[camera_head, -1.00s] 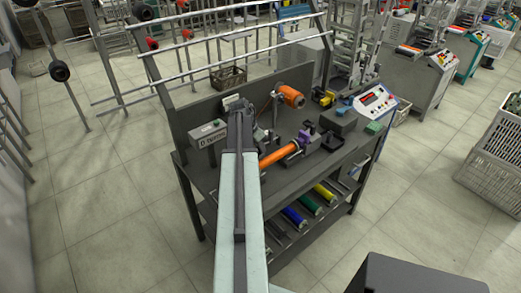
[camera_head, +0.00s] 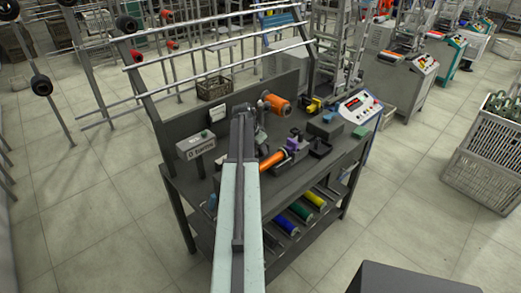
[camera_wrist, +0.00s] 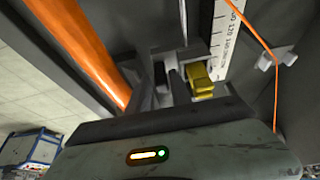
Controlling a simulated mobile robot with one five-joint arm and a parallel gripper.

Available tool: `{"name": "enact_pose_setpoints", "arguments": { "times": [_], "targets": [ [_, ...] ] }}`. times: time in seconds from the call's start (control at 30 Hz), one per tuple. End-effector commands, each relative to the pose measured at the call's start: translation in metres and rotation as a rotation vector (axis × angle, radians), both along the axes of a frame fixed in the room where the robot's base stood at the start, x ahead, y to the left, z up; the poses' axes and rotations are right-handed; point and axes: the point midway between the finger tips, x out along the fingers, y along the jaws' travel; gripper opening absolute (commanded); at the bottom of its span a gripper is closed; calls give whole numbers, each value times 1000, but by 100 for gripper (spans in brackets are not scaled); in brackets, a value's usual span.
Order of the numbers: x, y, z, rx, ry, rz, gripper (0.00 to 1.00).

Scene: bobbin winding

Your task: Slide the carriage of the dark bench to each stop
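The dark bench (camera_head: 300,183) stands in the middle of the head view, with my arm reaching over it from the front. A yellow block (camera_wrist: 200,82), perhaps part of the carriage, sits beside the dark finger parts. Whether the fingers touch or grip it cannot be told. A white numbered scale (camera_wrist: 228,30) runs behind it. An orange roll (camera_wrist: 85,45) lies to the left, and in the head view the orange roll (camera_head: 272,160) is partly hidden by my arm.
An orange thread (camera_wrist: 262,45) crosses the wrist view's right side. Coloured rolls (camera_head: 300,211) lie on the lower shelf.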

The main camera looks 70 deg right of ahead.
Motion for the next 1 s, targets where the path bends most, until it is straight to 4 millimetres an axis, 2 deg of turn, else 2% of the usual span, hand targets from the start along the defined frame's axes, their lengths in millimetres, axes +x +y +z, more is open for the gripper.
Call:
{"name": "enact_pose_setpoints", "arguments": {
  "times": [0.13, 0.23, 0.5, 0.6, 1.0],
  "targets": [
    [1, 1, 4, -1, -2, 1, 25],
    [2, 4, 14, -1, -2, 1, 25],
    [10, 20, 62, 0, 0, 1, 25],
    [12, 24, 73, 0, 0, 1, 25],
    [14, 26, 72, 0, 0, 1, 25]
  ]
}}
